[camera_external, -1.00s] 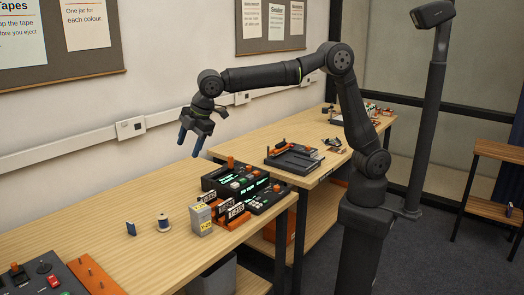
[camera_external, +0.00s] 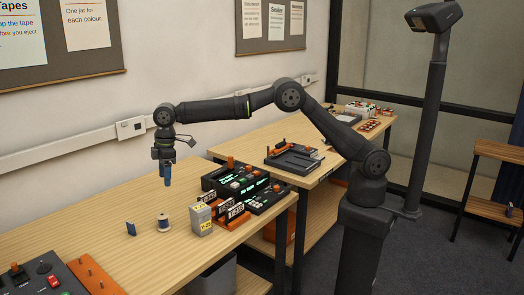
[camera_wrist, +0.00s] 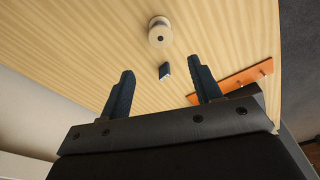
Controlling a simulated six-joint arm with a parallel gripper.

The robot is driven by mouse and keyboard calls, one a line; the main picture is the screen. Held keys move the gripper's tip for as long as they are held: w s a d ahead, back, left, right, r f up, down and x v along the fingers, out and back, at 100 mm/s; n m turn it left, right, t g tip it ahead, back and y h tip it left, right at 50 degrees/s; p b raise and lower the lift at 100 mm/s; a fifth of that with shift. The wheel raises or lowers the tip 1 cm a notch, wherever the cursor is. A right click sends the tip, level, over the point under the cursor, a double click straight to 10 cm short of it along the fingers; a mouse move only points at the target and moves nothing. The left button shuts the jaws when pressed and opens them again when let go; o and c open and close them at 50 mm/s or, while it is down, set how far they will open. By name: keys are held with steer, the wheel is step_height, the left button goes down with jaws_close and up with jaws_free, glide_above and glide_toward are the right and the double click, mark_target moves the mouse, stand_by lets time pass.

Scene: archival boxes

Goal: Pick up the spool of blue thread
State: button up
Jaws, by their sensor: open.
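The spool of blue thread (camera_external: 164,223) stands upright on the wooden table in the external view, with blue thread between pale ends. In the wrist view the spool (camera_wrist: 160,33) is seen from above, beyond the fingertips, and its pale round top with a dark centre hides most of the thread. My gripper (camera_external: 165,184) points down above the table, well above and apart from the spool. In the wrist view my gripper (camera_wrist: 161,72) has its two dark blue fingers wide apart with nothing between them.
A small dark blue block (camera_external: 131,229) stands left of the spool; it also shows in the wrist view (camera_wrist: 165,70). A grey box with yellow labels (camera_external: 201,220) stands close to the spool's right. Control panels (camera_external: 240,185) lie behind it.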

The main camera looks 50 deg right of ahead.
mark_target(163, 214)
steer(key=f, duration=0.4)
steer(key=a+f, duration=0.1)
steer(key=f, duration=0.7)
steer(key=shift+w+a+f, duration=0.15)
steer(key=shift+w+a, duration=0.1)
steer(key=shift+w, duration=0.15)
steer(key=shift+w+a+f, duration=0.1)
steer(key=shift+a+f, duration=0.1)
steer(key=shift+f, duration=0.65)
steer(key=shift+w+a+f, duration=0.1)
steer(key=shift+a+f, duration=0.1)
steer(key=shift+f, duration=0.7)
steer(key=shift+w+a+f, duration=0.1)
steer(key=shift+a+f, duration=0.1)
steer(key=shift+f, duration=0.65)
steer(key=c, duration=0.8)
steer(key=shift+r, duration=0.1)
